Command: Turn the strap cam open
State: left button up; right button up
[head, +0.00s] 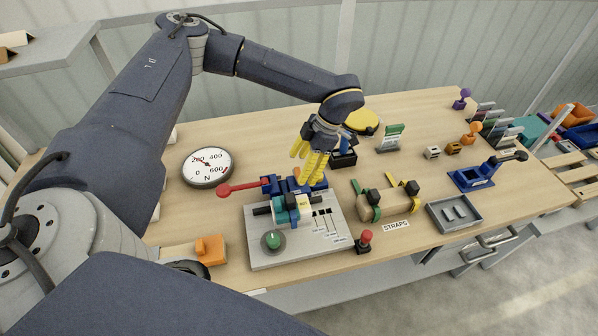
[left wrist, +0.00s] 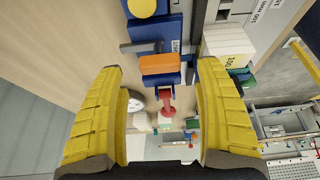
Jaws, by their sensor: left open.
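The block marked STRAPS (head: 380,208) lies at the front middle of the bench in the head view, with a green strap (head: 373,205) and a yellow strap (head: 412,188) over it. I cannot tell which part is the cam. My left gripper (head: 312,172) is open, fingers pointing down, just above and behind the grey plate and left of the strapped block. In the left wrist view its yellow fingers (left wrist: 162,115) stand apart with an orange piece (left wrist: 160,64) on a blue block (left wrist: 157,32) beyond them. I see nothing held. The right gripper does not show.
A red-knobbed lever (head: 225,190) sticks out left of the blue fixture. A dial (head: 207,167), a grey tray (head: 454,213) and a red-topped knob (head: 364,241) stand around. Bare bench shows behind the strapped block.

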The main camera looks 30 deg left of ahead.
pick_arm(q)
jog(key=v, duration=0.9)
